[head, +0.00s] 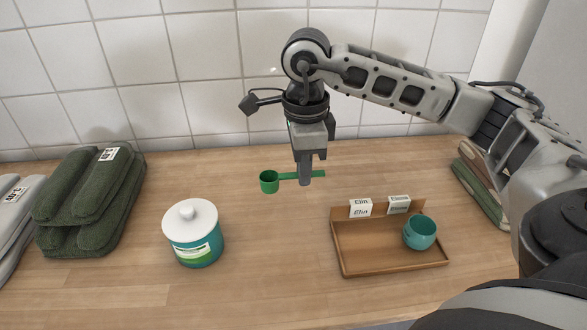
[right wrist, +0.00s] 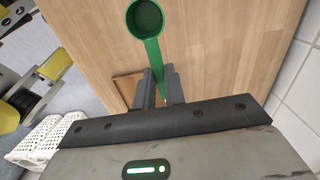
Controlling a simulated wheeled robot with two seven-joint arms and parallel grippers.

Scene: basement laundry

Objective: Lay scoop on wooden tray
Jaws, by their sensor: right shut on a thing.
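The green scoop (head: 270,181) has a round cup and a straight handle. My right gripper (head: 311,178) is shut on its handle and holds it above the counter, left of and behind the tray. In the right wrist view the scoop (right wrist: 147,20) points away from the fingers (right wrist: 160,90), with its cup opening toward the camera. The wooden tray (head: 375,266) lies on the counter at the right; a small part of it (right wrist: 122,88) shows in the right wrist view. A teal cup (head: 420,232) stands in its right part. My left gripper is not in view.
A teal tub with a white lid (head: 193,232) stands left of the tray. Two small label cards (head: 361,207) are at the tray's back edge. Folded green towels (head: 92,200) lie at the left, more towels (head: 482,185) at the right. The tray's left part is clear.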

